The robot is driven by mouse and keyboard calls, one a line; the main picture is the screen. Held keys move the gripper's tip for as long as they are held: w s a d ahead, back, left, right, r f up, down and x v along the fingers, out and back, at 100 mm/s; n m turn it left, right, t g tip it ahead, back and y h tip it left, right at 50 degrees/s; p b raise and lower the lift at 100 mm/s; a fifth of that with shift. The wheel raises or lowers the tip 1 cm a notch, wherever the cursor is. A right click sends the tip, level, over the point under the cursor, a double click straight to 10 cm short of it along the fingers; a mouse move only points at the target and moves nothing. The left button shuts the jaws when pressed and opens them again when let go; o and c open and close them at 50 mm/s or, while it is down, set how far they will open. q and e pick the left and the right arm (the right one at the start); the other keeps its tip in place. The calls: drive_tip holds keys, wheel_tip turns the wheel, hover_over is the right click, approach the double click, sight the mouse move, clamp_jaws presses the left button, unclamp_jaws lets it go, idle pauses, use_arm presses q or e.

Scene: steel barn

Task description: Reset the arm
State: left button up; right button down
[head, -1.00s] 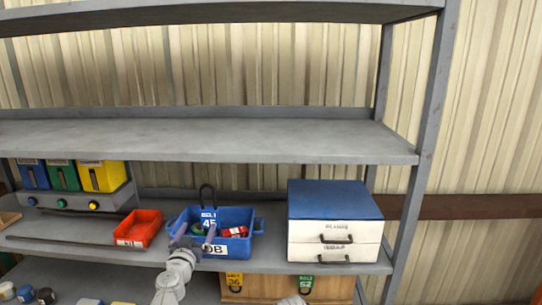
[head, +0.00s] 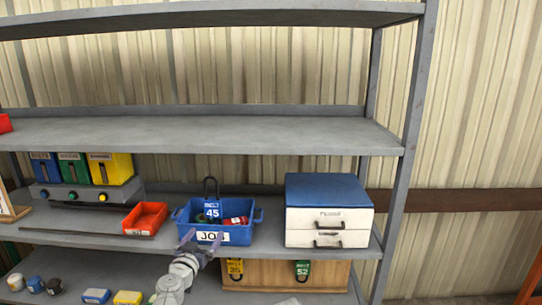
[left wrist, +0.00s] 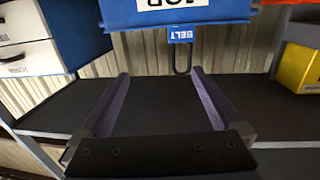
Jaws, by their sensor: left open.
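My left gripper (head: 202,239) is open and empty, its two purple fingers apart just in front of and below the front of the blue JOB bin (head: 240,238). The fingers show in the left wrist view (left wrist: 160,78), with a clear gap between them. A blue padlock-shaped tag marked 45 (head: 212,209) with a black loop stands in the bin. In the left wrist view the scene is upside down: the bin (left wrist: 215,12) and the tag marked BELT (left wrist: 180,35) are beyond the fingertips. My right gripper is not in view.
A red tray (head: 146,219) stands left of the bin, a blue-topped drawer box (head: 328,195) right. Yellow (head: 235,267) and green (head: 302,270) tags hang on a wooden box (head: 268,274) below. Grey shelf posts (head: 402,170) bound the right. The upper shelf (head: 220,135) is bare over the bin.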

use_arm(q)
drive_tip(key=s+d+f+m+g+h, duration=0.35)
drive_tip(key=s+d+f+g, duration=0.45)
drive_tip(key=d+f, duration=0.3)
drive_tip(key=s+a+f+n+g+y, duration=0.25)
drive_tip(key=s+f+g, duration=0.2)
drive_tip(key=s, duration=0.35)
drive_tip(key=s+a+f+n+g+y, duration=0.2)
drive_tip(key=s+a+f+g+y, duration=0.25)
drive_tip(key=s, duration=0.25)
drive_tip(key=s+d+m, duration=0.3)
drive_tip(key=s+d, duration=0.2)
drive_tip(key=d, duration=0.5)
drive_tip(key=shift+s+f+g, duration=0.25)
drive_tip(key=shift+f+g, duration=0.15)
